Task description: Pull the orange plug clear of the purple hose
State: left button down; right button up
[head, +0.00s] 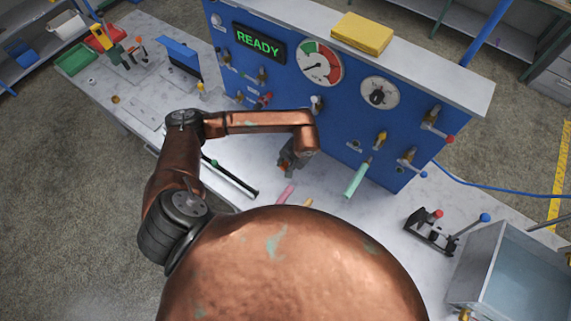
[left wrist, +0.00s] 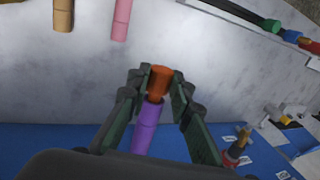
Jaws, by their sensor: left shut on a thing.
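In the left wrist view the orange plug (left wrist: 161,78) sits at the end of the purple hose (left wrist: 148,122), in line with it. The plug and hose end meet there with no gap that I can see. My left gripper (left wrist: 157,82) is shut on the plug, with a finger on each side of it. In the head view my left gripper (head: 288,165) is in front of the blue panel, below my forearm. The purple hose and the plug are hidden in the head view. My right gripper is in neither view.
A pink hose (left wrist: 121,18) and a tan hose (left wrist: 63,15) are near the plug. A mint green hose (head: 357,178) hangs from the blue panel (head: 340,125) to the right. A black rod (head: 232,178) lies left of the gripper.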

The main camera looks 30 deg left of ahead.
pick_arm(q)
jog(key=shift+s, duration=0.15)
jog(key=shift+s+a, duration=0.2)
jog(key=shift+s, duration=2)
jog(key=shift+r, duration=0.1)
jog(key=shift+s+a+r+p, duration=0.1)
jog(key=shift+s+r+p, duration=0.6)
jog(key=shift+s+r, duration=0.75)
